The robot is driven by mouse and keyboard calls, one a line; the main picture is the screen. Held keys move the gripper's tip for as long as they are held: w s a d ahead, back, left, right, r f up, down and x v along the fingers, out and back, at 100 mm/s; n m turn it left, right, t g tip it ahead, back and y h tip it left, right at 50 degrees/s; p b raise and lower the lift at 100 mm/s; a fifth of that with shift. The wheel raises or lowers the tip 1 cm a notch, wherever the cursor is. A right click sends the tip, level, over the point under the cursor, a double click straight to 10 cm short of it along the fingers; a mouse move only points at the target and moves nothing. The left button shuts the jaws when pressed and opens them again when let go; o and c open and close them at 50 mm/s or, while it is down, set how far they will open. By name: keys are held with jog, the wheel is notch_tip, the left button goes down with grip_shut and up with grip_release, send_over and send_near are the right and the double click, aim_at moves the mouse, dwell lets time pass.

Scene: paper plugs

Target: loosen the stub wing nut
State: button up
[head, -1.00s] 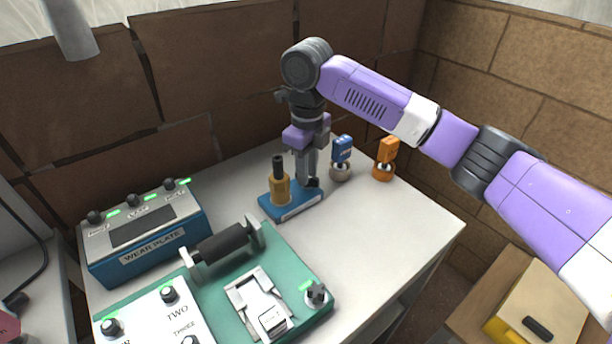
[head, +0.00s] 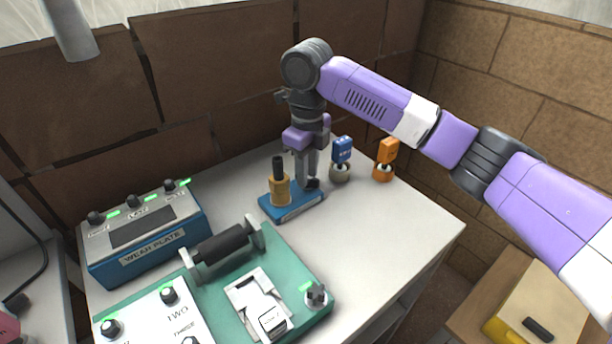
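A blue base (head: 298,207) on the white table carries an upright brass-coloured post (head: 280,187) with a black top. A small dark part (head: 313,184) shows at the right end of this base, and it may be the stub wing nut; its shape is mostly hidden. My gripper (head: 306,183) points down over that end of the base, with its fingertips at or right beside the dark part. I cannot tell whether the fingers are closed on it.
A blue plug (head: 342,150) and an orange plug (head: 388,152) stand on round holders right of my gripper. A green machine (head: 285,255) with a roller and dark knob is in front. The WEAR PLATE box (head: 145,245) is left. The table's right front is clear.

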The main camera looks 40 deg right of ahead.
jog(key=shift+r, duration=0.1)
jog(key=shift+r+p, duration=1.5)
jog(key=shift+r, duration=0.4)
jog(key=shift+r+p, duration=1.55)
jog(key=shift+r, duration=0.5)
notch_tip(320, 180, up, 8)
jog(key=shift+f, duration=0.15)
